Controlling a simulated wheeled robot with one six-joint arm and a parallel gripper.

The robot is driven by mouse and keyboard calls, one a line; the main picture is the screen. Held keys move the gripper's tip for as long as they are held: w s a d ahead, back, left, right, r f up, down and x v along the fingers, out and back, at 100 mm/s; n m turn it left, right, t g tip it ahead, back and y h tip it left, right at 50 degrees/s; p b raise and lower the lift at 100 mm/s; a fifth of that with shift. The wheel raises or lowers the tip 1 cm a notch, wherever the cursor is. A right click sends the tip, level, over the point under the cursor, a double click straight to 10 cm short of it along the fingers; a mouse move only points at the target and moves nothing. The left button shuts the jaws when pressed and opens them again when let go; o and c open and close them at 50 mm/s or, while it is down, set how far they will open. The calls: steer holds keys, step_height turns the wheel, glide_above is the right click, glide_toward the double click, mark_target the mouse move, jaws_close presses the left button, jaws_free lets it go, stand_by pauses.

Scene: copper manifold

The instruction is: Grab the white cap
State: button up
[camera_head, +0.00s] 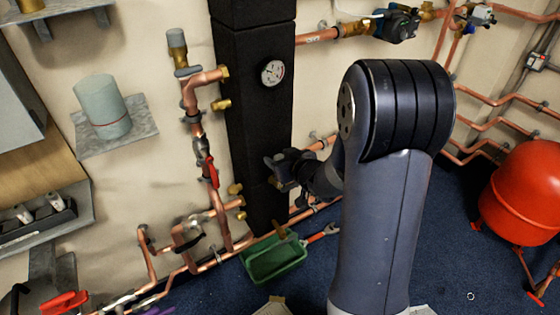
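No thing in the camera_head view is clearly the white cap. Two small pale pieces, one at the left (23,214) and one to its right (56,201), sit in a dark tray at the left edge; they are too small to identify. A tiny pale ring-like spot (471,296) shows on the blue floor at the lower right. My gripper (275,170) appears as a dark shape in front of the black column, left of my large arm link. It is far from the pale pieces, and its fingers are not clear enough to tell open from shut.
Copper pipes with valves (207,172) run along the wall, around a black column (254,120) with a gauge (272,73). A grey cylinder (103,106) stands on a wall shelf (141,135). A green bin (274,260) and red tank (524,190) stand low.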

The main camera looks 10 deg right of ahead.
steer(key=c, duration=0.7)
